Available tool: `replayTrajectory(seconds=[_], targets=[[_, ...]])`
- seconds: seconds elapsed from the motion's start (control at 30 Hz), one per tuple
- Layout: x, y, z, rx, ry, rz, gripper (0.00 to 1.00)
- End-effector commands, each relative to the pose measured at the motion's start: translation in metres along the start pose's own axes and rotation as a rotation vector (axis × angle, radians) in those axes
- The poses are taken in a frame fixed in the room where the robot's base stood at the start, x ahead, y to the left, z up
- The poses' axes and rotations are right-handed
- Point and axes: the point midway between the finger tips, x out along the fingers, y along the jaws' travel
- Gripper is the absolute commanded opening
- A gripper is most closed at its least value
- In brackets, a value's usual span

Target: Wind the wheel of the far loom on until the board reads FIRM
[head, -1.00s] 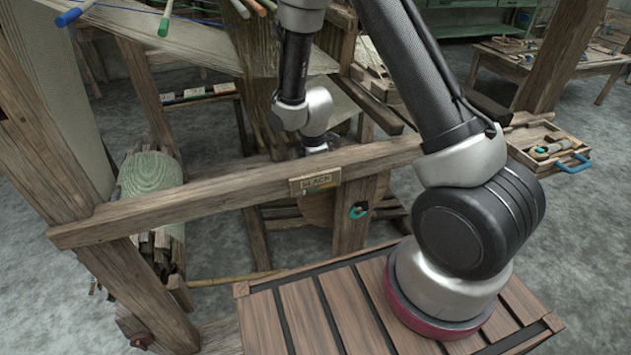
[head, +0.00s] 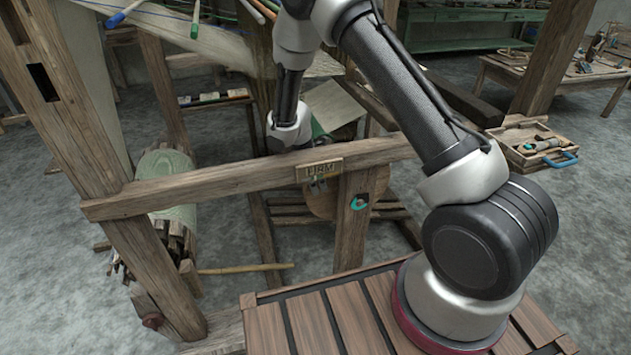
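My gripper (head: 317,185) shows only as small grey parts just below the board, in front of the wheel's left part. Most of it is hidden by the beam and board. I cannot tell whether its fingers are apart or touch the wheel.
An upright post (head: 352,235) with a teal ring (head: 358,203) stands right of the board. A rolled green cloth (head: 168,185) lies at left. A tool tray (head: 540,147) with a blue handle is at right. Slatted decking (head: 300,325) lies in front.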

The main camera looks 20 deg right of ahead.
Motion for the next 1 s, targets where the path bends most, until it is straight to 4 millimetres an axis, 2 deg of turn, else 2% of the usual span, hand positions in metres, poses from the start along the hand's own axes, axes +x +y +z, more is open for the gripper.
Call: replayTrajectory(seconds=[0.23, 0.37, 0.8, 1.0], targets=[[0.000, 0.000, 0.000, 0.000, 0.001, 0.000, 0.53], [-0.010, 0.001, 0.000, 0.000, 0.001, 0.002, 0.53], [-0.099, 0.001, -0.001, 0.000, 0.002, 0.004, 0.53], [-0.118, 0.000, -0.001, 0.000, 0.001, 0.001, 0.53]])
